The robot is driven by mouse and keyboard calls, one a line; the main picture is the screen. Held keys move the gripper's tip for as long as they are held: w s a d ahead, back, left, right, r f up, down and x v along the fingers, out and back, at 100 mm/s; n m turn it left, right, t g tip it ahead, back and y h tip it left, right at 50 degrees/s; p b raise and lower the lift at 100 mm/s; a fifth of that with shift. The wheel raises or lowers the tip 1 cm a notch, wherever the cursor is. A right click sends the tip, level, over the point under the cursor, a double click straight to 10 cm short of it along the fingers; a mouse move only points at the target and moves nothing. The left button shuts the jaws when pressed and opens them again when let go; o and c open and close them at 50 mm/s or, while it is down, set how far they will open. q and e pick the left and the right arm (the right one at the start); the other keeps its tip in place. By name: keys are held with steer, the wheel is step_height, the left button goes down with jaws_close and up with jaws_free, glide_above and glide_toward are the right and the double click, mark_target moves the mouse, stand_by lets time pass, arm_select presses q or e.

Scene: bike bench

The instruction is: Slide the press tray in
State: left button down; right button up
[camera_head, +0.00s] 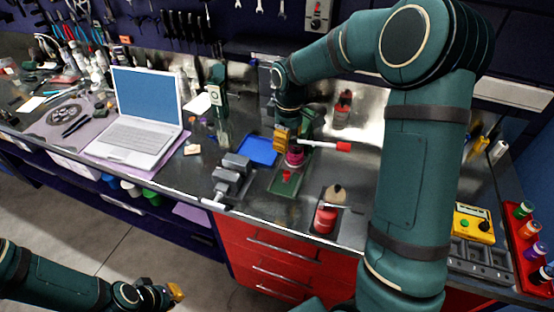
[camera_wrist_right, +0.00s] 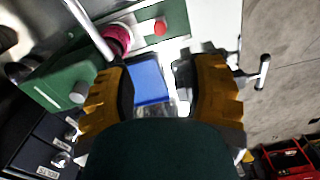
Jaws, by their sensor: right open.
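The green press (camera_head: 297,140) stands on the bench, with a magenta cylinder (camera_head: 295,157) and a red-ended lever (camera_head: 337,146). A green plate with a red knob (camera_head: 287,177), which looks like the press tray, sticks out toward the bench's front edge. The plate's red knob also shows in the right wrist view (camera_wrist_right: 160,27), above the fingers. My right gripper (camera_head: 282,140) is open and empty beside the press, partly hiding it. Its yellow fingers (camera_wrist_right: 163,68) are spread with nothing between them. My left gripper (camera_head: 176,292) is low at the front left, away from the bench; its jaws are unclear.
A blue mat (camera_head: 259,151) and a grey vise (camera_head: 232,175) lie left of the press. An open laptop (camera_head: 144,117) is farther left. A red pot (camera_head: 326,218) stands right of the plate. My right arm covers much of the bench's right side.

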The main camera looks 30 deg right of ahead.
mark_target(286, 172)
step_height(286, 172, down, 14)
steer(key=shift+w+r+b, duration=0.1)
steer(key=shift+b, duration=0.2)
stand_by(0.4)
jaws_close()
